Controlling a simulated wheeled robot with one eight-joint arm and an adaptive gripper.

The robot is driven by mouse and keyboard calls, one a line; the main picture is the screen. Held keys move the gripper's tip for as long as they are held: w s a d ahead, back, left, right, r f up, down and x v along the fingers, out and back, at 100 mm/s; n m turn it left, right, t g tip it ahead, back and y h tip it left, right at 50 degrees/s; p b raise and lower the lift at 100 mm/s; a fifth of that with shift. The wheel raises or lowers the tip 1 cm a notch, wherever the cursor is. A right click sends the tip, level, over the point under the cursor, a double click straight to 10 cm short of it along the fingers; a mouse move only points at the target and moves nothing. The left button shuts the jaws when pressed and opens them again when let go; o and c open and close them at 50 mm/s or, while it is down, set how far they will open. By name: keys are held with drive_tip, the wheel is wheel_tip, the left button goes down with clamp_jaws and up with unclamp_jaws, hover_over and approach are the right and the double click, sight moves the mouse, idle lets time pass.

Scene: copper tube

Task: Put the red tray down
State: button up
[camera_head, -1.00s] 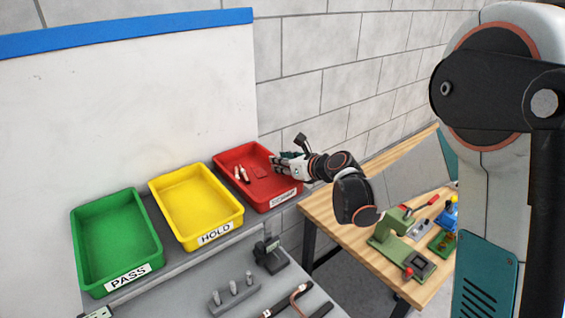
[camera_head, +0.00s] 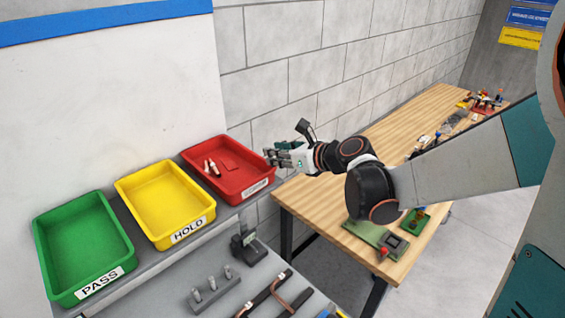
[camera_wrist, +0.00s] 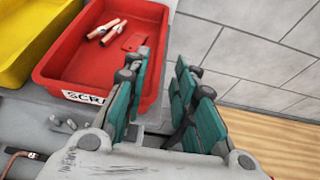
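The red tray (camera_head: 251,185) rests on the grey shelf at the right end of a row of trays. It looks level and holds a few small copper-coloured pieces and a flat red piece. Its front label is partly hidden in the wrist view, where the tray (camera_wrist: 80,50) lies to the left of my fingers. My gripper (camera_head: 272,157) is beside the tray's right wall. In the wrist view my gripper (camera_wrist: 161,68) is open, with an empty gap between the teal finger pads. The left finger overlaps the tray's right rim in that view; I cannot tell whether they touch.
A yellow HOLD tray (camera_head: 207,201) and a green PASS tray (camera_head: 125,248) stand to the left on the shelf. Holders and tools lie below on a grey surface (camera_head: 185,268). A wooden bench (camera_head: 300,195) is on the right, and a block wall (camera_head: 290,60) stands behind.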

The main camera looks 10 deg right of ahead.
drive_tip(key=d+r+m+t+h, duration=0.1)
drive_tip(key=d+r+m+t, duration=0.15)
drive_tip(key=r+m, duration=0.35)
drive_tip(key=d+r+m+t+h, duration=0.1)
drive_tip(key=r+m+t, duration=0.35)
drive_tip(key=r, duration=0.35)
drive_tip(key=s+d+r+m+h, duration=0.3)
drive_tip(key=s+d+m+h, duration=0.45)
drive_tip(key=m, duration=0.75)
drive_tip(key=s+d+f+m+g+h, duration=0.2)
drive_tip(key=s+d+f+m+g, duration=0.3)
drive_tip(key=s+f+m, duration=0.6)
drive_tip(key=s+a+f+m+g+y, duration=0.4)
drive_tip(key=s+a+f+m+g, duration=0.2)
drive_tip(key=s, duration=0.3)
drive_tip(key=shift+s+a+f, duration=0.2)
drive_tip(key=shift+a+f, duration=0.25)
drive_tip(key=shift+a, duration=0.3)
drive_tip(key=shift+f+m, duration=0.15)
drive_tip(key=shift+m, duration=0.1)
